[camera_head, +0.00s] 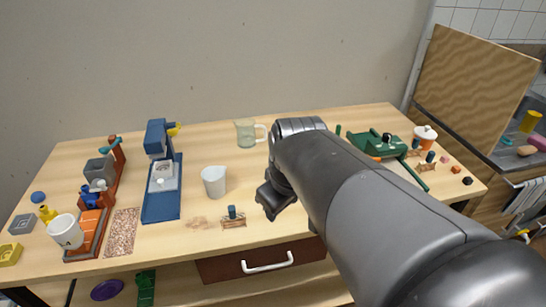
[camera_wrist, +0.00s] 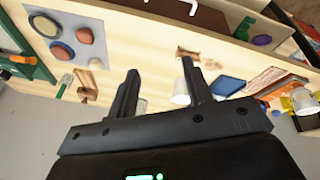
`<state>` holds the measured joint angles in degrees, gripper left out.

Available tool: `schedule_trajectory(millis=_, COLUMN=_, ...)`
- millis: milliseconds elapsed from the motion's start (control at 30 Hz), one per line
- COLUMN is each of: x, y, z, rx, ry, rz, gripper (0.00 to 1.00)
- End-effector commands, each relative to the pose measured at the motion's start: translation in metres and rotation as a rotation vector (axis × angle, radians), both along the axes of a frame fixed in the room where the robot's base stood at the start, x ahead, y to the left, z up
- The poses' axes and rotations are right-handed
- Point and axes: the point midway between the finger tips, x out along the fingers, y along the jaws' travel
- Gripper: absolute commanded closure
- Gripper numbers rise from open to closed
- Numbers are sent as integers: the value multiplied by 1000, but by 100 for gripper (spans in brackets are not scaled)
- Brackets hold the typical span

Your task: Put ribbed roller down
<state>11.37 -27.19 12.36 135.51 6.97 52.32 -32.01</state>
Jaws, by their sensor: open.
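My gripper (camera_head: 268,203) is open over the middle of the table, near its front edge. In the wrist view my gripper (camera_wrist: 162,78) has its two fingers apart with nothing between them. A small dark blue roller (camera_head: 232,211) is at a low wooden cradle (camera_head: 234,222) to the left of my gripper. The cradle also shows in the wrist view (camera_wrist: 187,53), beyond the fingers. A similar dark blue piece (camera_head: 430,157) is at the right of the table. Ribs are too small to make out on either, so I cannot tell which is the ribbed roller.
A white cup (camera_head: 214,182) and a glass mug (camera_head: 246,133) stand behind the cradle. A blue stand (camera_head: 161,205) is farther left. A green machine (camera_head: 377,144) is at the right, partly hidden by my arm. A drawer handle (camera_head: 267,263) juts out below.

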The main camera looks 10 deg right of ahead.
Motion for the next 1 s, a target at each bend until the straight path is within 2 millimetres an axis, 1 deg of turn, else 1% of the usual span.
schedule_trajectory(millis=33, x=-14, y=-4, z=6, rx=21, ry=-36, rz=-76, gripper=54)
schedule_trajectory(millis=100, x=-29, y=-11, z=11, rx=60, ry=-74, rz=-189, gripper=54)
schedule_trajectory(millis=200, x=-47, y=-19, z=14, rx=119, ry=-117, rz=-317, gripper=54)
schedule_trajectory(millis=300, x=-58, y=-24, z=15, rx=167, ry=-143, rz=-405, gripper=54)
schedule_trajectory(millis=467, x=-65, y=-28, z=15, rx=201, ry=-157, rz=-466, gripper=54)
schedule_trajectory(millis=1000, x=-65, y=-29, z=15, rx=203, ry=-157, rz=-470, gripper=54)
